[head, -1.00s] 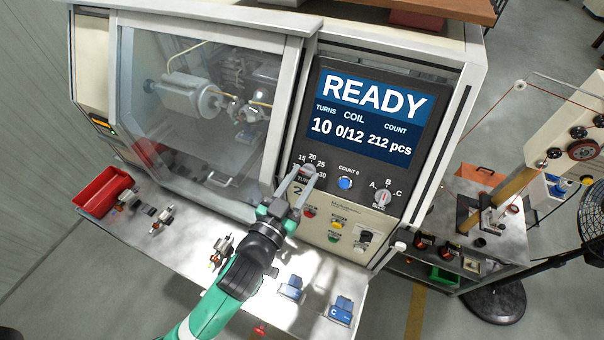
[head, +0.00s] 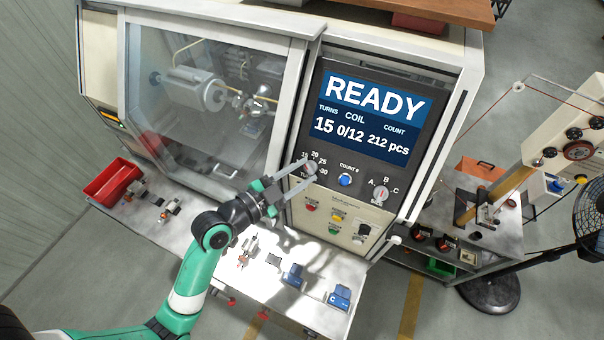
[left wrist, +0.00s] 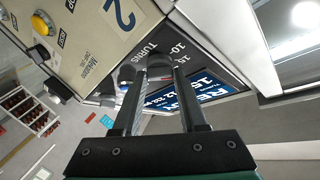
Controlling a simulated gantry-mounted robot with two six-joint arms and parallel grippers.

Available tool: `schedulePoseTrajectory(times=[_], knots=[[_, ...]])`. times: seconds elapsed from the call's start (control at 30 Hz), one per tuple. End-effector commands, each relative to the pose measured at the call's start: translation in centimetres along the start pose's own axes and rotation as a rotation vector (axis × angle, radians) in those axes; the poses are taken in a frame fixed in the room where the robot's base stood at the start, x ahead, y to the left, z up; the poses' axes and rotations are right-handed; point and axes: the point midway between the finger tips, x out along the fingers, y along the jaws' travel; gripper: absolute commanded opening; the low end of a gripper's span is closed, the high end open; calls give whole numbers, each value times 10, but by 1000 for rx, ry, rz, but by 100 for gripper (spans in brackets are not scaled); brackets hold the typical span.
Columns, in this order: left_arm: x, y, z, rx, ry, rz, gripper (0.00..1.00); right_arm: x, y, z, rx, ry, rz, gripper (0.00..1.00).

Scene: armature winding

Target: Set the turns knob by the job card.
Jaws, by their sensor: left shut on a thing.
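The turns knob (head: 311,168) is on the dark control panel below the screen, with a number scale around it. It is mostly hidden by my fingers. My left gripper (head: 306,172) reaches it from the lower left and is shut on it. In the left wrist view, the fingertips (left wrist: 146,70) meet the panel beside the "TURNS" lettering, and the knob itself is hard to make out. The screen (head: 376,115) reads READY, turns 15, coil 0/12, count 212 pcs. I cannot make out a job card. My right gripper is not in view.
Coloured buttons (head: 335,216) lie below. Blue blocks (head: 339,297) and armatures sit on the front ledge, with a red bin (head: 112,182) at left.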

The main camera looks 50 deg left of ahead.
Motion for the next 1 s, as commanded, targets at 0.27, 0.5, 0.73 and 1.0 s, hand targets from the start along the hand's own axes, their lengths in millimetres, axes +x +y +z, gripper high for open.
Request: schedulePoseTrajectory(times=[0.27, 0.5, 0.73, 1.0], knots=[[0, -1, 0, 23, -3, 14, 0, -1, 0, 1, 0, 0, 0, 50], [0, -1, 1, 23, -3, 14, 0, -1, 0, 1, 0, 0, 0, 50], [0, 0, 0, 22, -3, 15, 72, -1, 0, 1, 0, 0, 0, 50], [-2, 0, 1, 21, -3, 15, 72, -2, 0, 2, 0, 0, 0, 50]])
